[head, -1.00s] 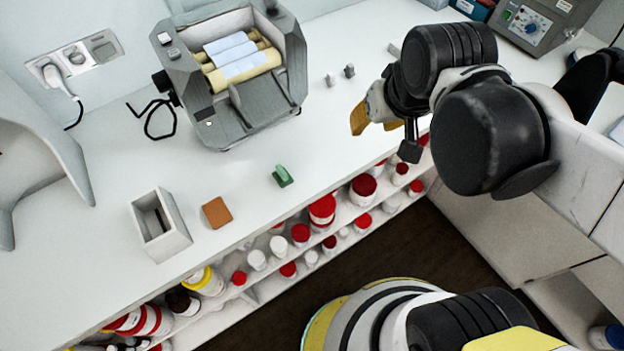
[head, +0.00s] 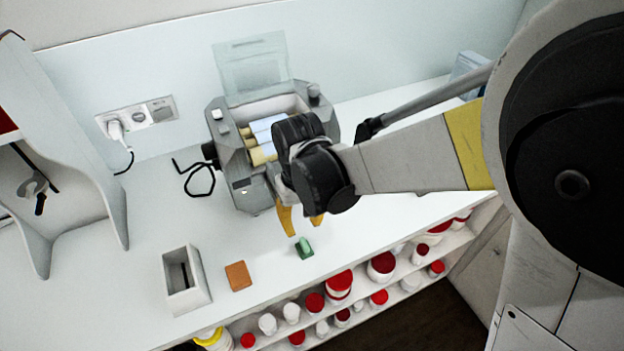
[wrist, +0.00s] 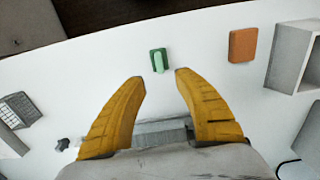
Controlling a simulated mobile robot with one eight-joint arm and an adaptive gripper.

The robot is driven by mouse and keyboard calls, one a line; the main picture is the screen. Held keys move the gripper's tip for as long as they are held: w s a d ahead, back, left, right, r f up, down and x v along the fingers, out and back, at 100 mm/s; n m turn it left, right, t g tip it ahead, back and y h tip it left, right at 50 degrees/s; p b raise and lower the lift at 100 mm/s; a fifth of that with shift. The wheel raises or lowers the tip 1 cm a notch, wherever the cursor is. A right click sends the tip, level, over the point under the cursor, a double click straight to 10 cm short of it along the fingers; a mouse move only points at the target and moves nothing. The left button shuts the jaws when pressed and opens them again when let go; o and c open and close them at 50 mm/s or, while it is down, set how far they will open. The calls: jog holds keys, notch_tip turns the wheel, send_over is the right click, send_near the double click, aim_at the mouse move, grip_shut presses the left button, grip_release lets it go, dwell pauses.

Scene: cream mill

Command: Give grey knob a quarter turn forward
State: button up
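The grey three-roll mill (head: 243,180) stands on the white counter, partly hidden behind my arm. A pale grey knob (head: 217,114) sits on its top left corner, and a darker grey one (head: 314,92) on its top right. I cannot tell which is the task's knob. My gripper (head: 303,228) is in front of the mill, away from both knobs. In the wrist view its yellow fingers (wrist: 161,80) are spread, with nothing between them. A green block (head: 304,248) lies just beyond the fingertips; it also shows in the wrist view (wrist: 158,60).
An orange-brown block (head: 238,276) and an open grey box (head: 186,280) stand left on the counter (head: 150,230). A black cable (head: 198,180) lies beside the mill. Jars (head: 340,283) fill the shelf below the front edge. A small dark grey piece (wrist: 62,144) shows in the wrist view.

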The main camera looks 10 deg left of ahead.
aim_at(304, 243)
jog(key=f+b, duration=0.1)
jog(key=f, duration=0.3)
jog(key=f+b, duration=0.1)
jog(key=f, duration=0.3)
jog(key=shift+s+d+f+b, duration=0.15)
jog(key=shift+s+f+b, duration=0.05)
jog(key=shift+f+b, duration=0.1)
jog(key=shift+r, duration=0.1)
jog(key=shift+c, duration=0.4)
grip_shut()
